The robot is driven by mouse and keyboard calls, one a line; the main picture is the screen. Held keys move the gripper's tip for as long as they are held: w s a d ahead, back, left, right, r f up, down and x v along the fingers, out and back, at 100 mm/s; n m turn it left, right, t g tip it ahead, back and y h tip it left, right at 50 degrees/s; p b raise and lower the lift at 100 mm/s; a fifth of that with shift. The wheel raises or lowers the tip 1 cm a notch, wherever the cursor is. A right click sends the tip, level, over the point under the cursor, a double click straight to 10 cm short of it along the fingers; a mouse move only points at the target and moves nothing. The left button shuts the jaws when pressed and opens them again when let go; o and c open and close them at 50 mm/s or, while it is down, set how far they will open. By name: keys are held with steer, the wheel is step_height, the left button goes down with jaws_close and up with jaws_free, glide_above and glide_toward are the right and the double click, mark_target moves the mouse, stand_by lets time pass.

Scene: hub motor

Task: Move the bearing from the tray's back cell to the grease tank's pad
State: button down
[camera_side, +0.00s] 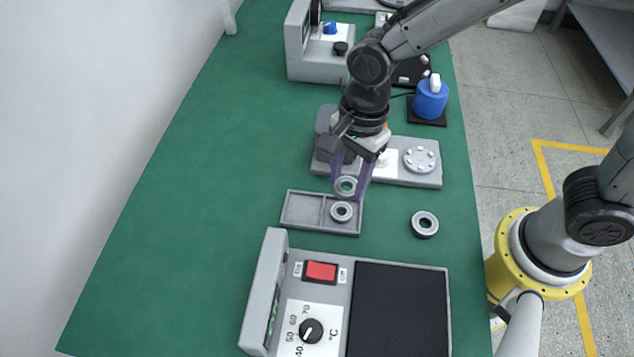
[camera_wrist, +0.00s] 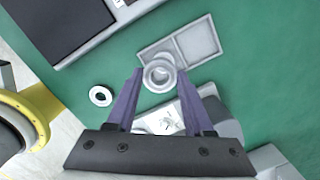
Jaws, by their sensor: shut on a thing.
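My gripper (camera_side: 352,188) is shut on a grey ring bearing (camera_side: 346,186), held above the table just behind the tray's edge in the side view. In the wrist view the held bearing (camera_wrist: 158,78) sits between the purple fingertips (camera_wrist: 158,80). The grey two-cell tray (camera_side: 300,227) lies below. Another bearing (camera_side: 341,211) rests in its right cell in the side view; the left cell looks empty. A blue tank (camera_side: 431,101) with a white top stands on a black base at the back right. I cannot tell for certain which surface is the grease tank's pad.
A loose bearing (camera_side: 425,223) lies on the green table right of the tray. A grey fixture (camera_side: 421,177) with a round disc stands behind the gripper. A heater-like box (camera_side: 320,272) with a red switch and black plate (camera_side: 400,310) is in front. The table's left side is clear.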

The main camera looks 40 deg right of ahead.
steer(key=s+d+r, duration=0.3)
steer(key=s, duration=0.1)
steer(key=m, duration=0.6)
glide_above(419, 159)
steer(key=shift+t, duration=0.3)
steer(key=f, duration=0.5)
steer(key=shift+s+d, duration=0.1)
steer(key=shift+d, duration=0.15)
steer(key=shift+f, duration=1.5)
steer(key=shift+f, duration=0.1)
steer(key=shift+f, duration=0.45)
steer(key=shift+f, duration=0.15)
steer(key=shift+f, duration=0.4)
steer(key=shift+f, duration=0.25)
